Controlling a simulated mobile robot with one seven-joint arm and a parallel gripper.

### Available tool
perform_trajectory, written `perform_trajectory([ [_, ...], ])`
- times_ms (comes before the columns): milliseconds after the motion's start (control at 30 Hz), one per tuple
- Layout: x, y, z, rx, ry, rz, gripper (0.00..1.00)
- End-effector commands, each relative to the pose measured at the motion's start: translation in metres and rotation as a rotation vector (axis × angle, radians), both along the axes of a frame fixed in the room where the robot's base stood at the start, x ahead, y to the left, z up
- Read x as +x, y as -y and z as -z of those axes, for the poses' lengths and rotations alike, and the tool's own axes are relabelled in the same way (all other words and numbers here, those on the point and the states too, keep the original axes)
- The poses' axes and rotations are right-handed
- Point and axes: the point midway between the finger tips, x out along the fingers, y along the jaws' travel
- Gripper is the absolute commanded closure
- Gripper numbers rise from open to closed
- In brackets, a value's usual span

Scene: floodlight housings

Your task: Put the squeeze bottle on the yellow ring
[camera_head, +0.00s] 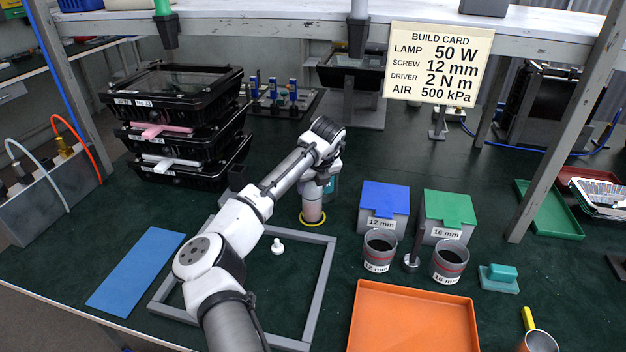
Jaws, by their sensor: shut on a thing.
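A pale pink squeeze bottle (312,205) is upright under my gripper (313,185), which is shut on its upper part. The fingers and the bottle's top are largely hidden by my wrist. The yellow ring (313,222) lies on the dark green bench, and its front edge shows around the bottle's base. The bottle's bottom is over the ring's middle; I cannot tell whether it touches the surface or is slightly above it.
A grey frame (325,285) with a small white knob-like piece (277,246) inside is in front. Blue (385,198) and green (450,208) lidded bins stand right. Stacked black housings (180,130) stand left. An orange tray (412,320) is front right.

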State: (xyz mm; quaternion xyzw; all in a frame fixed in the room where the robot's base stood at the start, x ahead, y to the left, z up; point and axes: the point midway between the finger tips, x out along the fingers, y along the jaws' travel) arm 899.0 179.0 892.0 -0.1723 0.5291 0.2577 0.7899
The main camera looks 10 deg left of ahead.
Motion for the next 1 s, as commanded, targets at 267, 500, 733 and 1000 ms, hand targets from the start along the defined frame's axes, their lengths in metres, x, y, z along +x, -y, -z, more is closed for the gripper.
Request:
perform_trajectory([
  [267,0.001,0.0,0.0,0.0,0.004,-0.001,1.0],
  [500,0.0,0.0,0.002,0.0,0.003,-0.001,0.25],
  [733,0.0,0.0,0.002,0.0,0.003,-0.001,0.25],
  [1000,-0.006,0.005,-0.022,0.0,0.006,-0.001,0.25],
])
